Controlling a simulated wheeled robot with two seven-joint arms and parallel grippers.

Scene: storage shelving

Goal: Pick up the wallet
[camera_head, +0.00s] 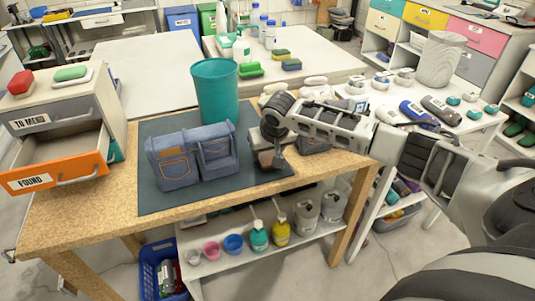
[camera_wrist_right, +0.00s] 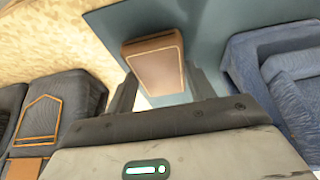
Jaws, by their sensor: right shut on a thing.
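The brown wallet (camera_wrist_right: 156,66) is between the two fingers of my right gripper (camera_wrist_right: 163,92) in the right wrist view, with its broad face and stitched edge showing. In the head view, the wallet (camera_head: 266,159) shows as a small brown patch at the fingertips of my right gripper (camera_head: 274,158), over the right part of the dark mat (camera_head: 160,128). The gripper is shut on it. I cannot tell whether the wallet touches the mat. My left gripper is not in view.
Folded denim items (camera_head: 192,155) stand left of the gripper, and more dark denim lies close behind it. A teal bin (camera_head: 216,91) stands at the mat's back. An open orange drawer (camera_head: 58,171) juts out at left.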

